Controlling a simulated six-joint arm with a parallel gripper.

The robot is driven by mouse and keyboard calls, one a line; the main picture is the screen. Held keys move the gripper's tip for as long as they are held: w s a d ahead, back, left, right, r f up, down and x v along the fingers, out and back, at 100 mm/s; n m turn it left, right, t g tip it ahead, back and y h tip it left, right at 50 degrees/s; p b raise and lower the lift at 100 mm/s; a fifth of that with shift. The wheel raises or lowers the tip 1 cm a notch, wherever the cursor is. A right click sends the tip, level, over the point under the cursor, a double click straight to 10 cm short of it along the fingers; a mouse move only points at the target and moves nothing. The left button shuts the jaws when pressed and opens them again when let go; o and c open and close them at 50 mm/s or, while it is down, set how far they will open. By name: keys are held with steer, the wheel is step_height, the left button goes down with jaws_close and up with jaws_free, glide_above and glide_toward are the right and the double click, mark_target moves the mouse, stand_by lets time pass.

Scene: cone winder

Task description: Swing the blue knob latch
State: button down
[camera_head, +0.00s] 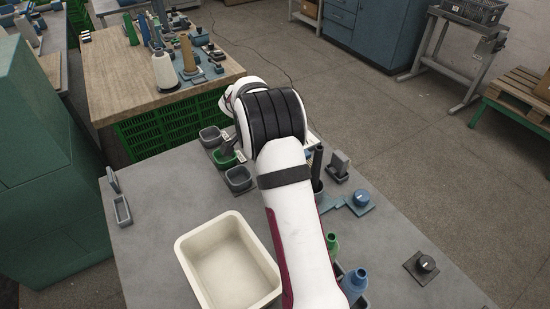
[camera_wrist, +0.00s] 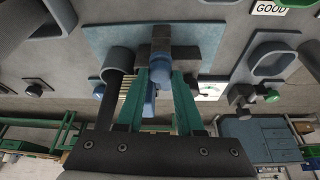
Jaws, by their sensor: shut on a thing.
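In the wrist view, the green fingers of my gripper (camera_wrist: 160,77) are closed on the sides of a blue knob (camera_wrist: 158,76). The knob stands out from dark grey blocks (camera_wrist: 160,45) on a light blue plate (camera_wrist: 105,38). The fingers hide part of the latch, so its swing position cannot be told. In the head view, my arm covers the gripper and the gripped knob. Another view of a blue knob (camera_head: 361,198) on a blue plate shows right of my arm; I cannot tell whether it belongs to the same fixture.
A dark tube (camera_wrist: 117,75) stands close beside the left finger in the wrist view. In the head view, a cream bin (camera_head: 183,243) lies left of my arm, small grey trays (camera_head: 238,180) are behind it, and a black knob (camera_head: 427,263) is at right.

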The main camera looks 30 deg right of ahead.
steer(key=shift+m, duration=0.7)
steer(key=shift+f+g, duration=0.1)
steer(key=shift+g, duration=0.2)
steer(key=shift+a, duration=0.1)
steer(key=c, duration=0.8)
jaws_free()
steer(key=v, duration=1.6)
steer(key=shift+w+d, duration=0.1)
steer(key=shift+d, duration=0.15)
